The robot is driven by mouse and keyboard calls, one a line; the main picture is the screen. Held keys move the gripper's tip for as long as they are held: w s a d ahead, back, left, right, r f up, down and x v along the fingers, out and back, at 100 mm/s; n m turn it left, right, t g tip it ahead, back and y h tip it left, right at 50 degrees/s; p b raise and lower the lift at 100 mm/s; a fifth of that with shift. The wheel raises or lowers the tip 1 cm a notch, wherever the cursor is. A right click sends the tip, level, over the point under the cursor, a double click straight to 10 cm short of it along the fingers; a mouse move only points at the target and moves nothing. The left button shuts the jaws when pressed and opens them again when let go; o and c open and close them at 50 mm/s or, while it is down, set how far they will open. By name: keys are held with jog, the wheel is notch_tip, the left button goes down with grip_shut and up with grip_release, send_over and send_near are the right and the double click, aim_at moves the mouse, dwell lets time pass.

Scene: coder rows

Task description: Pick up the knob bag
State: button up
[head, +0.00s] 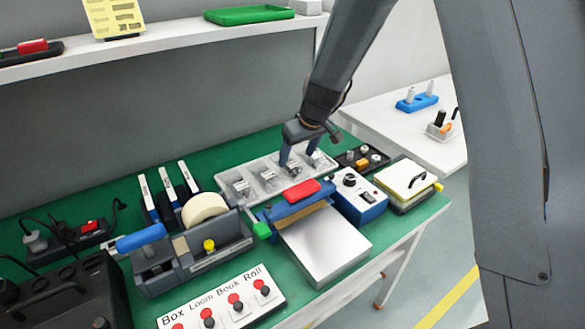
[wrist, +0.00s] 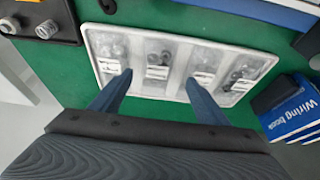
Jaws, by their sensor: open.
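A pale tray (head: 222,181) on the green bench holds several clear bags with white labels, side by side in compartments. It also shows in the wrist view (wrist: 92,62). The bags are too small to read, so I cannot tell for certain which is the knob bag. One bag (wrist: 157,58) with grey pieces lies between my fingertips in the picture; another at the right end (wrist: 245,70) holds dark round pieces. My gripper (head: 298,160) is open and empty over the tray, also seen in the wrist view (wrist: 158,78). Its fingers partly hide the bags in the head view.
A blue-ended sealer with a red handle (head: 303,191) stands in front of the tray. A blue-and-white control box (head: 359,198) and a black parts tray (head: 362,159) are to the right. Wiring books (wrist: 295,105) stand at the tray's other end. Bare green bench lies behind the tray.

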aim_at(294, 165)
jog(key=shift+p+x, duration=0.55)
jog(key=shift+x, duration=2.4)
jog(key=shift+w+d, duration=0.15)
jog(key=shift+d, duration=0.05)
jog(key=c, duration=1.1)
jog(key=shift+r, duration=0.1)
jog(key=shift+c, duration=0.2)
